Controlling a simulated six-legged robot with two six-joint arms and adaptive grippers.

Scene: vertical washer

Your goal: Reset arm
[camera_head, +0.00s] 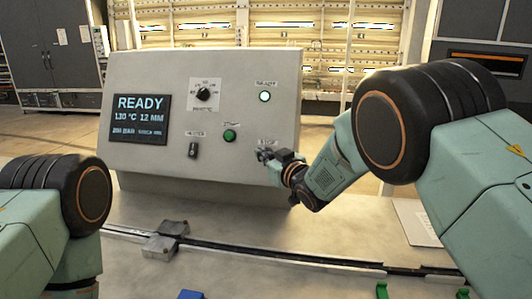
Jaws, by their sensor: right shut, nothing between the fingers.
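My right gripper (268,154) is at the lower right of the grey control panel (260,80), close in front of the area under the "STOP" label. Its fingers are small in the view and shut with nothing between them. I cannot tell whether they touch the panel, and whatever is behind them is hidden. My right arm comes in from the right, bent at a large dark joint. My left arm shows only in part at the lower left, and its gripper is out of view.
A rail with a metal block (160,247) crosses the table. Blue and green pieces show at the bottom edge.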

